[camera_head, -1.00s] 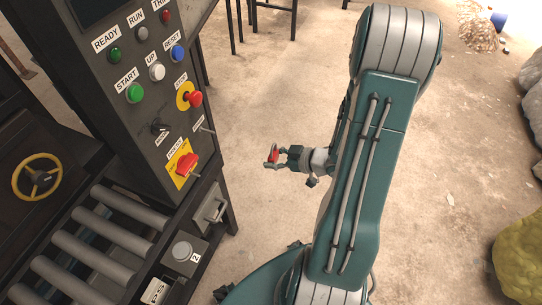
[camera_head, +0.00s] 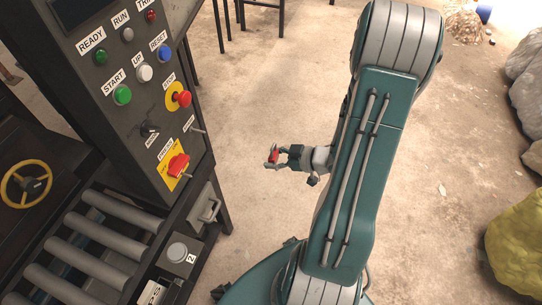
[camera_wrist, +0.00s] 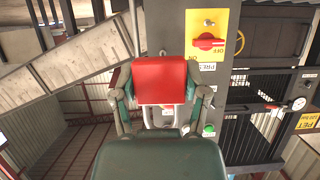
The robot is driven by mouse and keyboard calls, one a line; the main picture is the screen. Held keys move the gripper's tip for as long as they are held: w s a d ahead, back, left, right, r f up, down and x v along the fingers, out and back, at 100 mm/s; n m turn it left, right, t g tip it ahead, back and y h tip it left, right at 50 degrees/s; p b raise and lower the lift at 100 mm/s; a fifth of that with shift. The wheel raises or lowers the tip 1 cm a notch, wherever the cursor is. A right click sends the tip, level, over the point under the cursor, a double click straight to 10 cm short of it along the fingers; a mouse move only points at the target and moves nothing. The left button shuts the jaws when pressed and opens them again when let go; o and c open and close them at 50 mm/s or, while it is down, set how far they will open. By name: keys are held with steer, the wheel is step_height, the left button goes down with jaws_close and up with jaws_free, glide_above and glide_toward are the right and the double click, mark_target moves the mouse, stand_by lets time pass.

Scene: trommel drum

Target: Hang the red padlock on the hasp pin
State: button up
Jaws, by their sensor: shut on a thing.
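The red padlock (camera_wrist: 164,80) is held between the fingers of my gripper (camera_wrist: 163,95), filling the middle of the wrist view. In the head view my gripper (camera_head: 271,156) holds the padlock out to the right of the control cabinet, apart from it. The control panel carries a red rotary isolator on a yellow plate (camera_head: 177,166); the isolator also shows in the wrist view (camera_wrist: 207,42), above and right of the padlock. A thin pin (camera_head: 199,130) sticks out of the panel's right edge. I cannot tell for sure whether it is the hasp pin.
The panel (camera_head: 125,110) also bears a green start button (camera_head: 122,95) and a red stop button (camera_head: 183,98). Rollers (camera_head: 95,235) lie at lower left. A grey box with a handle (camera_head: 207,208) is below the panel. Bare floor lies between cabinet and arm.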

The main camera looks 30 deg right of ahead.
steer(key=shift+s+d, duration=0.8)
steer(key=shift+s, duration=0.35)
steer(key=shift+s+d, duration=0.8)
steer(key=shift+s, duration=0.3)
steer(key=shift+w, duration=0.1)
